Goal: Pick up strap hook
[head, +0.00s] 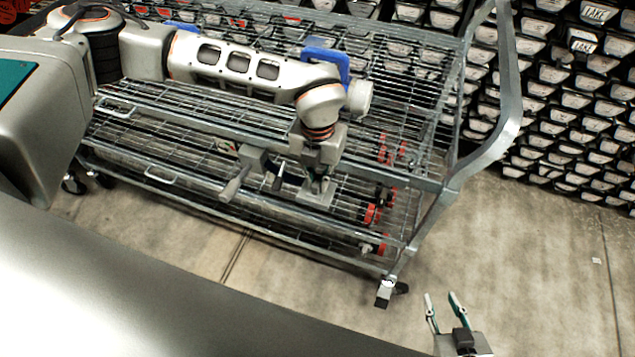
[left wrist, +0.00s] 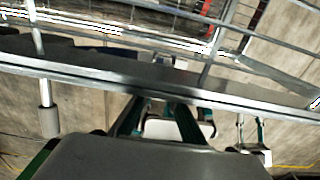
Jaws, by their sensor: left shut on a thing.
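My left gripper (head: 318,186) is at the near side of the wire cart, pointing down. It is shut on a small pale grey piece (head: 314,197), apparently the strap hook, whose shape is partly hidden by the fingers. In the left wrist view a pale rounded piece (left wrist: 177,129) shows at the teal fingers (left wrist: 160,112), and the palm covers the lower part. My right gripper (head: 447,308) is low at the bottom right, over the floor, with its fingers apart and empty. It also shows in the left wrist view (left wrist: 250,130).
The metal wire cart (head: 445,130) has several mesh shelves; its near rail (left wrist: 235,98) crosses close by my left gripper. Red parts (head: 371,214) lie on the lower shelf. Stacked core trays (head: 560,110) stand behind.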

